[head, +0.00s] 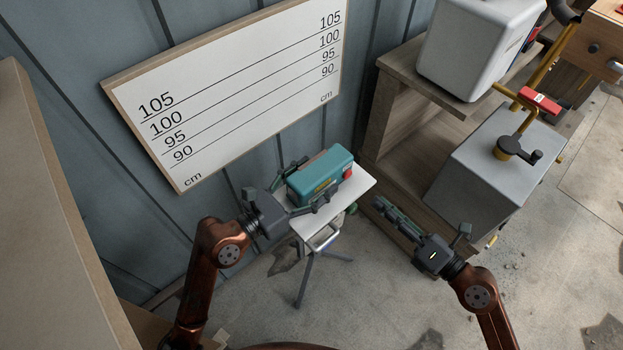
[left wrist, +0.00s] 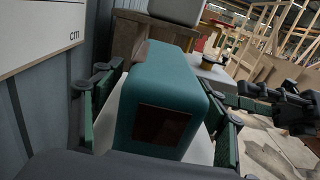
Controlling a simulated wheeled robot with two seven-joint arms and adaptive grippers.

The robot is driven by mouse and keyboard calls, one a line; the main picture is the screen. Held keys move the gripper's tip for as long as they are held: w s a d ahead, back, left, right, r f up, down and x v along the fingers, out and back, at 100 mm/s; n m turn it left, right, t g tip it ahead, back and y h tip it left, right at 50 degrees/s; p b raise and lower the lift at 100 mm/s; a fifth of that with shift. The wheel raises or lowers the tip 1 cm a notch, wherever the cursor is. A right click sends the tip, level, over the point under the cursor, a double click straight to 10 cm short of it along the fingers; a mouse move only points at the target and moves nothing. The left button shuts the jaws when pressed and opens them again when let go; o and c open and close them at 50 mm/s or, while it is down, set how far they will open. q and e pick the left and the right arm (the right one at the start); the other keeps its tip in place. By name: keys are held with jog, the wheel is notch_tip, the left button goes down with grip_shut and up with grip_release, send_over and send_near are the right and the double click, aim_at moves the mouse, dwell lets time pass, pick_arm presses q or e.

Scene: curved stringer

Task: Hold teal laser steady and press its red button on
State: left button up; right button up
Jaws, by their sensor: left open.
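The teal laser (head: 322,174) is a box on a small white tripod platform (head: 352,197). Its red button (head: 347,173) shows on the end toward the right. My left gripper (head: 314,180) is open, with one finger along each long side of the laser. In the left wrist view the teal laser (left wrist: 165,75) fills the middle between the fingers, its dark end panel facing the camera; a gap seems to show beside each finger. My right gripper (head: 384,205) is apart from the laser, to its right and lower, its fingers together and empty. The red button is hidden in the left wrist view.
A white board with height lines (head: 240,85) hangs on the grey wall behind the platform. A wooden shelf (head: 385,125) with grey boxes stands at the right. The tripod's legs (head: 305,280) spread on the floor below. Floor in front is mostly clear.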

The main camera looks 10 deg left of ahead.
pick_arm(q)
jog(key=c, duration=1.7)
pick_arm(e)
grip_shut()
dwell(0.5)
